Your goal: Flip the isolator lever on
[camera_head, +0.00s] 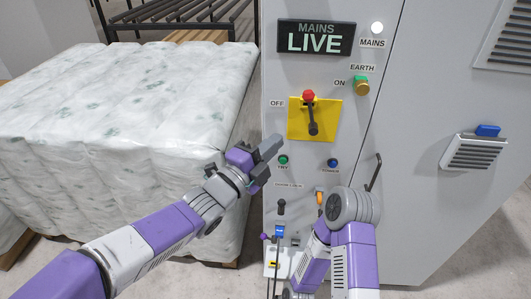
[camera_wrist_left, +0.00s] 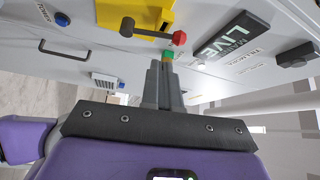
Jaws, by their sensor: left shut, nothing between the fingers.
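The isolator lever (camera_head: 313,118) is a black bar with a red knob (camera_head: 309,96) at its upper end, on a yellow plate (camera_head: 331,130) on the grey cabinet. It points roughly upward. An OFF label (camera_head: 277,104) is left of the plate, and an ON label (camera_head: 340,83) is above its right side. My left gripper (camera_head: 272,146) is shut and empty, below and left of the plate, apart from the lever. In the left wrist view the closed fingers (camera_wrist_left: 160,75) lie below the lever (camera_wrist_left: 148,33) and red knob (camera_wrist_left: 179,38). My right gripper is out of view.
A lit MAINS LIVE sign (camera_head: 315,38) is above the plate. Green (camera_head: 283,160) and blue (camera_head: 333,163) buttons are below. My right arm is in front of the lower panel. A wrapped white stack (camera_head: 120,110) stands left.

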